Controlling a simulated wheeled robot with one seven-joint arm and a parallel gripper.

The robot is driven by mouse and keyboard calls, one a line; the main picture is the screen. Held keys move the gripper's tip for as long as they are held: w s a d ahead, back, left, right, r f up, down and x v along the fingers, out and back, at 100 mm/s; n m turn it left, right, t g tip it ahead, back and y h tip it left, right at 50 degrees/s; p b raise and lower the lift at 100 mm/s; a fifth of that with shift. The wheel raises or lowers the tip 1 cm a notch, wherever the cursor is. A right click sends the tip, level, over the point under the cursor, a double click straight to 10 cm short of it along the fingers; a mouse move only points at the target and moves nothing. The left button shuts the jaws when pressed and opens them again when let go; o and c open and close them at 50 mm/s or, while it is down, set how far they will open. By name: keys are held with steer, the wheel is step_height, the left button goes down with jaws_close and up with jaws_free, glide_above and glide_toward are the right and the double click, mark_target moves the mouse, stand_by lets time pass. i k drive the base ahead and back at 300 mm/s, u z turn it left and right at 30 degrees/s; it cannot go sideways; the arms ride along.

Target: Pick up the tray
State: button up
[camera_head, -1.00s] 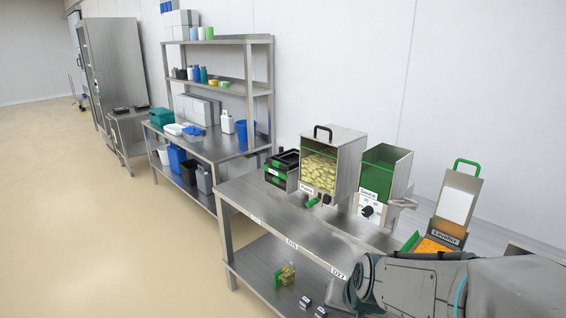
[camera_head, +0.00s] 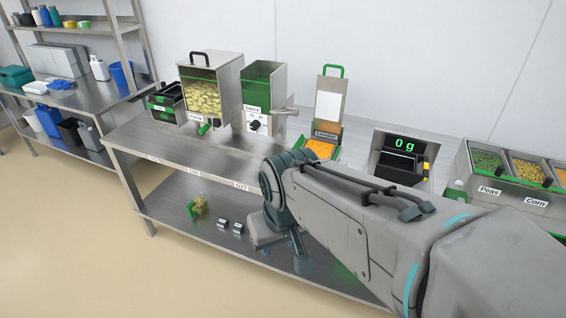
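A black tray (camera_head: 398,165) appears to sit on the scale with the green "0 g" display (camera_head: 403,143), behind my arm. More black trays (camera_head: 165,104) are stacked in a green-marked holder at the left back of the steel table. My arm reaches in from the lower right and bends down in front of the table. My gripper (camera_head: 298,262) is low at the table's front, apart from both the scale and the stack. Its fingers are too small and partly hidden to show whether they are open.
Peas (camera_head: 488,165) and corn (camera_head: 528,172) bins are at right. Small items lie on the lower shelf (camera_head: 180,215).

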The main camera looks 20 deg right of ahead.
mark_target(324, 147)
steer(key=k, duration=0.25)
steer(key=z, duration=0.9)
steer(key=i, duration=0.55)
steer(key=u, duration=0.35)
